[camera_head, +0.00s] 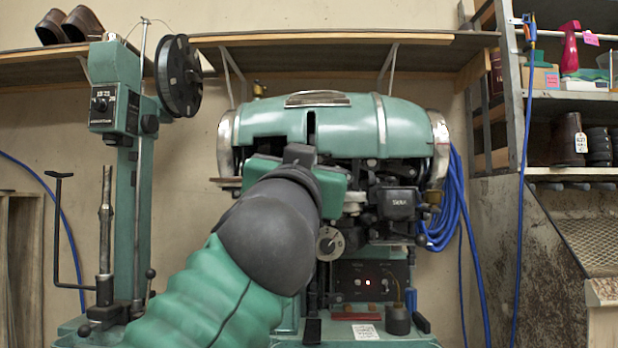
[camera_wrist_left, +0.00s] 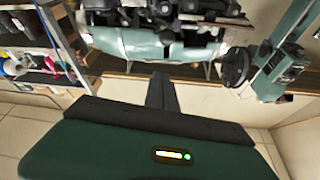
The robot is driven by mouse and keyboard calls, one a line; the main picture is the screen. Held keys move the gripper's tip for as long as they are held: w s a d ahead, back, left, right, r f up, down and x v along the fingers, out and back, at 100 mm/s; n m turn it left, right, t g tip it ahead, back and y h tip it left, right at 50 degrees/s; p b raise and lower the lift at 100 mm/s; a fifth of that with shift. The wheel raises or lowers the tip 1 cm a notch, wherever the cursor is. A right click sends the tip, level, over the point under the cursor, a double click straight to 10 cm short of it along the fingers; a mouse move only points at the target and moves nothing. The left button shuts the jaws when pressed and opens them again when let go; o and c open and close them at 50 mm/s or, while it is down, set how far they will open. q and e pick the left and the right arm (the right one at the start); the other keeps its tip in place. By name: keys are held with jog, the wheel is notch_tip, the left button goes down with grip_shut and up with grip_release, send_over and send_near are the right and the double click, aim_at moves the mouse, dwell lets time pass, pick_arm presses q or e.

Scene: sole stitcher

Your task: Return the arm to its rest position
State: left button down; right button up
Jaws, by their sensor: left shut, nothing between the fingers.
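My left arm reaches up from the bottom of the head view, with a ribbed green sleeve and a dark grey wrist. My left gripper (camera_head: 299,154) is in front of the green sole stitcher (camera_head: 395,130) and hides part of its middle. In the left wrist view the gripper's dark fingers (camera_wrist_left: 161,92) are together, with nothing held between them. That view is upside down and shows the stitcher (camera_wrist_left: 165,42) beyond the fingers. I cannot tell how far the fingertips are from the machine. My right gripper is not in view.
A green post (camera_head: 125,190) with a black reel (camera_head: 178,76) stands at left. A wooden shelf (camera_head: 430,40) holding brown shoes (camera_head: 68,26) runs along the wall above. Blue hoses (camera_head: 455,210) hang right of the machine. A loaded shelf unit (camera_head: 570,95) stands at far right.

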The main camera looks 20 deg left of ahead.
pick_arm(q)
jog(key=w+d+f+m+g+h+p, duration=0.1)
jog(key=w+f+g+p, duration=0.1)
jog(key=w+f, duration=0.35)
jog(key=w+d+f+m+g+h+p, duration=0.1)
jog(key=w+f+g+p, duration=0.15)
jog(key=f, duration=0.65)
notch_tip(320, 180, down, 22)
jog(key=a+f+g+h+p, duration=0.1)
jog(key=a+g+p, duration=0.15)
jog(key=g, duration=0.25)
jog(key=s+a+f+g+h+p, duration=0.1)
jog(key=s+f+g+p, duration=0.15)
jog(key=s+f, duration=0.45)
jog(key=s+f+g+p, duration=0.1)
jog(key=s+f+g, duration=0.25)
jog(key=f, duration=0.75)
jog(key=s+f+n+g+p, duration=0.1)
jog(key=s+f+g, duration=0.1)
jog(key=s+f, duration=0.45)
jog(key=s+f+n+g+p, duration=0.1)
jog(key=s+f+g+p, duration=0.15)
jog(key=s, duration=0.65)
notch_tip(320, 180, up, 37)
jog(key=t+p, duration=0.1)
jog(key=p, duration=3.5)
jog(key=shift+a+f+h+p, duration=0.2)
jog(key=shift+a+h+p, duration=0.1)
jog(key=shift+a+p, duration=0.1)
jog(key=shift+w, duration=0.1)
